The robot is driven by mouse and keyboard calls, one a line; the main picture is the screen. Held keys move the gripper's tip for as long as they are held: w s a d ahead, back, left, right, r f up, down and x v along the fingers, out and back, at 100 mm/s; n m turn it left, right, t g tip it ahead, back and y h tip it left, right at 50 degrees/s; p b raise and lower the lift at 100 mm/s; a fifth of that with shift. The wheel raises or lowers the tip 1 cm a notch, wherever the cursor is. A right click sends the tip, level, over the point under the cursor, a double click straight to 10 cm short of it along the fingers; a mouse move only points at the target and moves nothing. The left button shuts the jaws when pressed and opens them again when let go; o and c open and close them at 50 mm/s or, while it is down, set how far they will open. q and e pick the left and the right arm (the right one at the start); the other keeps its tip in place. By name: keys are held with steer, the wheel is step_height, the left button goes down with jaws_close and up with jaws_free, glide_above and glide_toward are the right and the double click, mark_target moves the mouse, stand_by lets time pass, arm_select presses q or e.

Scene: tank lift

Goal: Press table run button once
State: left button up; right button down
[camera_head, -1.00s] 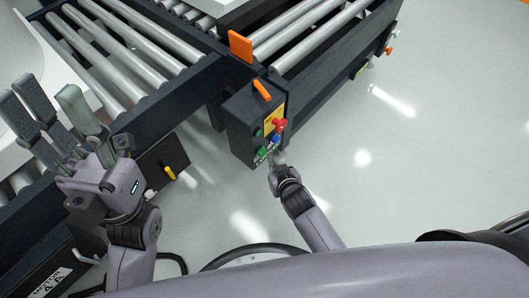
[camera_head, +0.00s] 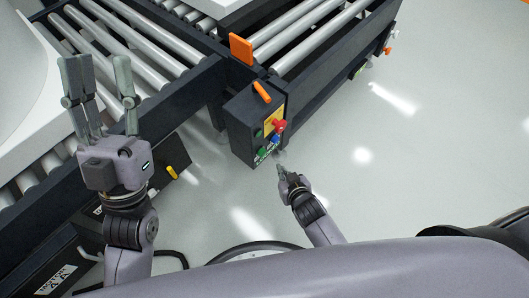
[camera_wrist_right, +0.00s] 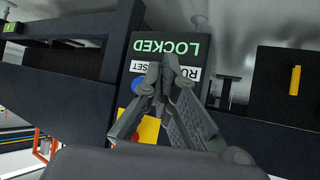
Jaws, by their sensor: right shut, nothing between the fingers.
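The dark control box (camera_head: 241,128) stands at the conveyor corner, with a red knob (camera_head: 280,125) on a yellow plate, a blue button (camera_head: 275,140) and a green button (camera_head: 262,153). In the right wrist view a green "LOCKED" text (camera_wrist_right: 165,46) shows upside down, with a partly hidden white label (camera_wrist_right: 190,73) and the blue button (camera_wrist_right: 138,85). My right gripper (camera_head: 280,163) is shut and empty, just below the box's button face; its fingertips (camera_wrist_right: 161,68) cover part of the panel. Contact cannot be told. My left gripper (camera_head: 98,75) is open and empty over the left conveyor.
Roller conveyors (camera_head: 190,67) run along the left and back. An orange block (camera_head: 241,48) and an orange handle (camera_head: 262,91) sit above the box. A smaller box with a yellow switch (camera_head: 173,172) is at the left. The floor to the right is clear.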

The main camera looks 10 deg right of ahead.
arm_select(q)
steer(key=shift+w+d+f+g+y+p, duration=0.15)
steer(key=shift+w+f+g+y+p, duration=0.15)
steer(key=shift+w+f+g, duration=0.55)
steer(key=shift+w+d+f+g+y+p, duration=0.15)
steer(key=shift+w+f+g+y, duration=0.35)
steer(key=shift+w+f, duration=0.5)
arm_select(e)
steer(key=shift+s+d, duration=0.7)
steer(key=shift+s, duration=0.2)
arm_select(q)
steer(key=shift+w+r, duration=0.1)
steer(key=shift+r, duration=0.15)
